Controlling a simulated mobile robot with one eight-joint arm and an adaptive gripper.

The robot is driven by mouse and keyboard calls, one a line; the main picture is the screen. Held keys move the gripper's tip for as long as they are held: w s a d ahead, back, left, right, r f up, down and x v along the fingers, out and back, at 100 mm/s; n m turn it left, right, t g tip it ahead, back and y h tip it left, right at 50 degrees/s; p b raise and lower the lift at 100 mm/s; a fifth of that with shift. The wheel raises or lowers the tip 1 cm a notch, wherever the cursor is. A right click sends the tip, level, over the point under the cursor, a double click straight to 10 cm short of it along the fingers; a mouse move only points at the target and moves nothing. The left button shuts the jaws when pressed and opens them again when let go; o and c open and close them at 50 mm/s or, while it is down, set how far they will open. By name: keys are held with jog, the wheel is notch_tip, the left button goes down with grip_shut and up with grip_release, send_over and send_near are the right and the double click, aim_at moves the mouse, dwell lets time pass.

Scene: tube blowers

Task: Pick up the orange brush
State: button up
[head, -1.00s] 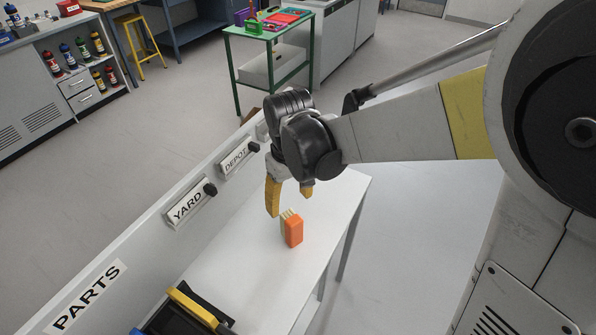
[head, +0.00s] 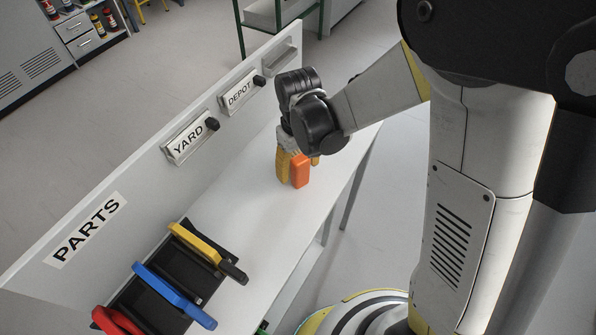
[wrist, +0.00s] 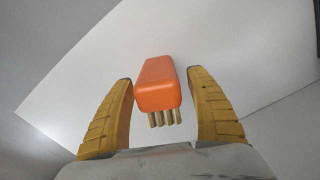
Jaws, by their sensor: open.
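The orange brush (head: 300,171) is a small block with pale bristles on one side, resting on the white shelf top below the DEPOT sign. In the wrist view the brush (wrist: 158,84) lies between the two yellow fingers, with a gap on each side and its bristles toward the palm. My gripper (head: 299,170) is open around the brush. In the head view one finger overlaps the brush's left side and the other shows just behind its right side. In the wrist view my gripper (wrist: 160,85) holds nothing.
A low white back panel (head: 110,190) with YARD, DEPOT and PARTS labels runs along the shelf's left side. A black rack (head: 165,290) with yellow, blue and red handled tools stands nearer. The white shelf top (head: 245,205) between rack and brush is clear.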

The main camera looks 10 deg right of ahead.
aim_at(300, 156)
jog(key=c, duration=1.4)
jog(key=shift+r+p, duration=0.35)
jog(key=shift+r, duration=0.1)
jog(key=r, duration=0.1)
jog(key=r+p, duration=0.2)
jog(key=r, duration=0.1)
jog(key=shift+d, duration=0.3)
jog(key=s+d+r+p, duration=0.1)
jog(key=d+r, duration=0.1)
jog(key=d, duration=0.1)
jog(key=s+d+r+p, duration=0.1)
jog(key=d+r, duration=0.1)
jog(key=d, duration=0.2)
jog(key=s+d+r+p, duration=0.1)
jog(key=d+r, duration=0.1)
jog(key=d, duration=0.1)
jog(key=shift+d, duration=0.35)
